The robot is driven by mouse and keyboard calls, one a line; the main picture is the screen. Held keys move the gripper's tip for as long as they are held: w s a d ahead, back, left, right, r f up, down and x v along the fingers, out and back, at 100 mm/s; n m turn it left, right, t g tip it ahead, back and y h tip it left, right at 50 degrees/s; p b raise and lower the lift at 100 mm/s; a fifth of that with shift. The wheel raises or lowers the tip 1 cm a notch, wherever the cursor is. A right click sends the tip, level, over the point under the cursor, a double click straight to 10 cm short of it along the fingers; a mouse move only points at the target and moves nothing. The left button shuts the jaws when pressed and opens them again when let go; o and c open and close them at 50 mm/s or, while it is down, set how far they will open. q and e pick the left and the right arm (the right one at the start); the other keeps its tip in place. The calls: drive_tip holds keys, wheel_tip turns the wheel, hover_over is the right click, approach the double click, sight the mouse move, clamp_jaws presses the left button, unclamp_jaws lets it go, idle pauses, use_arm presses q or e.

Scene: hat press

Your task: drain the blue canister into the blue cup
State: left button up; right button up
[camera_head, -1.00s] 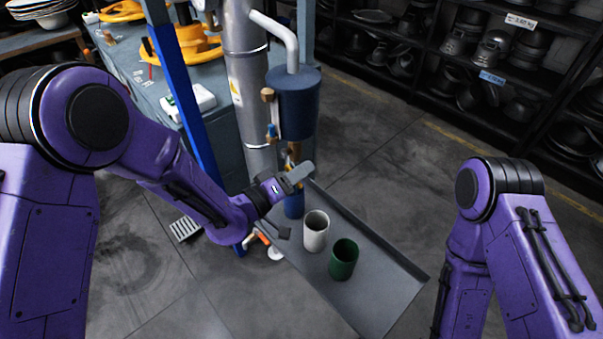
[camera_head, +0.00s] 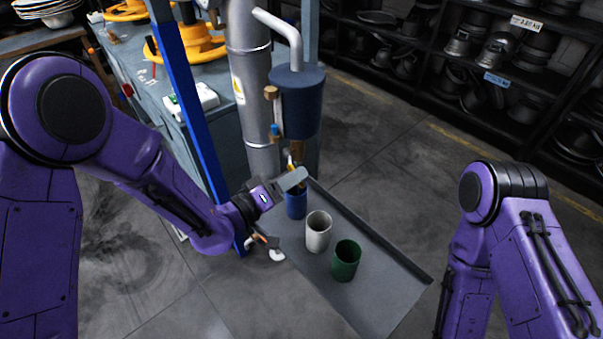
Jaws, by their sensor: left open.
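The blue canister (camera_head: 301,108) hangs upright beside a grey pipe, with brass-coloured fittings (camera_head: 297,150) under it. A small blue-tipped part (camera_head: 275,131) shows at its left. The blue cup (camera_head: 297,208) stands upright below the canister on a grey tray (camera_head: 375,298). My left gripper (camera_head: 287,209) is open at the left of the blue cup. One finger lies across the view of the cup's upper part, hiding its rim. I cannot tell whether the cup is between the fingers, nor see its contents. My right gripper is out of view.
A white cup (camera_head: 318,232) and a green cup (camera_head: 345,261) stand on the tray, close to the blue cup. A blue post (camera_head: 190,105) rises left of the pipe. The tray's front right part is bare. Shelves of metal shapes (camera_head: 500,60) stand behind.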

use_arm(q)
drive_tip(key=b+v, duration=0.1)
drive_tip(key=v, duration=0.6)
